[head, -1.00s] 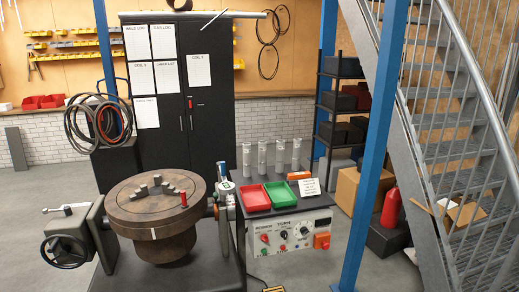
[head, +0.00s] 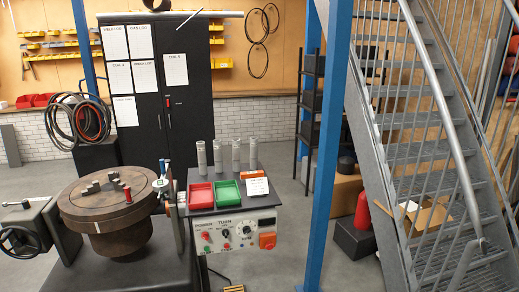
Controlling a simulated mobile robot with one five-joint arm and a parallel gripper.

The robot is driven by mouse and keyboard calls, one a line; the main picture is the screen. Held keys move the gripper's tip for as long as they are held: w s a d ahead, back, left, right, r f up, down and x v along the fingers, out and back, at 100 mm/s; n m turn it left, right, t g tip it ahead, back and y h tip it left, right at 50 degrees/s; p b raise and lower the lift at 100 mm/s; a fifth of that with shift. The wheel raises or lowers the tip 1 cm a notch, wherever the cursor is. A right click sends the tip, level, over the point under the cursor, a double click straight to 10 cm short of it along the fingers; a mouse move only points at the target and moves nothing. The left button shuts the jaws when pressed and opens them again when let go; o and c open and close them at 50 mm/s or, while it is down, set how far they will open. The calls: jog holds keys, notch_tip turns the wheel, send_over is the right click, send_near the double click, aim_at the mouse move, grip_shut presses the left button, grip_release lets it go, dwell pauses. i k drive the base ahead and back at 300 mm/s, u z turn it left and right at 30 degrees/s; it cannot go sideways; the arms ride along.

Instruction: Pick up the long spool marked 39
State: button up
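Several slim upright grey cylinders stand in a row at the back of the control bench. They may be the long spools: the leftmost (head: 201,158), the second (head: 217,158), the third (head: 236,154) and the rightmost (head: 253,155). They look alike in size, and any number on them is too small to read, so I cannot tell which is marked 39. My gripper is not in view.
On the bench, a red tray (head: 200,195) and a green tray (head: 229,193) lie in front of the cylinders, with a white card (head: 257,187) at right. A round machine table (head: 105,205) stands left. A blue post (head: 325,170) and stairs (head: 420,130) stand right. Grey floor shows between.

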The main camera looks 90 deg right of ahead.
aim_at(254, 157)
jog(key=k, duration=1.8)
jog(key=z, duration=2.05)
jog(key=i, duration=1.55)
jog(key=u, duration=0.05)
